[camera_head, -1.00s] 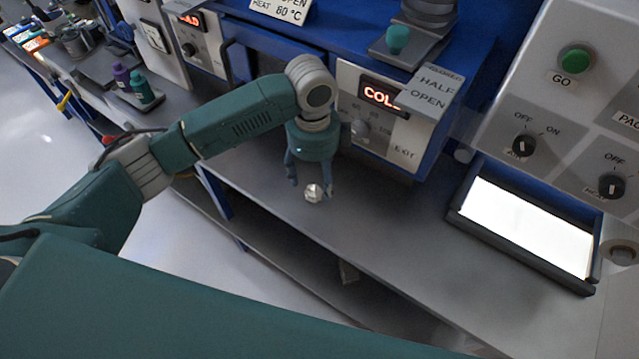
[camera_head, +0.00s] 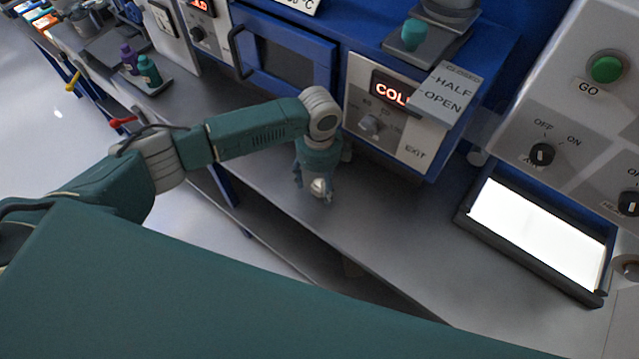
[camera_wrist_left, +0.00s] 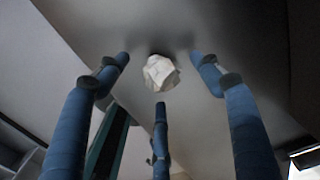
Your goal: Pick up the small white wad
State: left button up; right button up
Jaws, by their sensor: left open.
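The small white wad (camera_head: 318,187) is a crumpled ball on the grey bench top, below the blue machine. It also shows in the left wrist view (camera_wrist_left: 160,72), near the top centre. My left gripper (camera_head: 315,190) points down over the wad, and its fingers stand around it. In the left wrist view my left gripper (camera_wrist_left: 162,80) has its three blue fingers spread, with gaps between them and the wad. It is open and empty. My right gripper is not in view.
The grey bench (camera_head: 370,225) is clear to the right of the wad, up to a bright light panel (camera_head: 535,235) in a dark frame. The blue machine (camera_head: 290,65) stands close behind the gripper.

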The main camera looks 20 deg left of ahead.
pick_arm(q)
jog(key=shift+f, duration=0.55)
jog(key=shift+w+f, duration=0.1)
jog(key=c, duration=0.9)
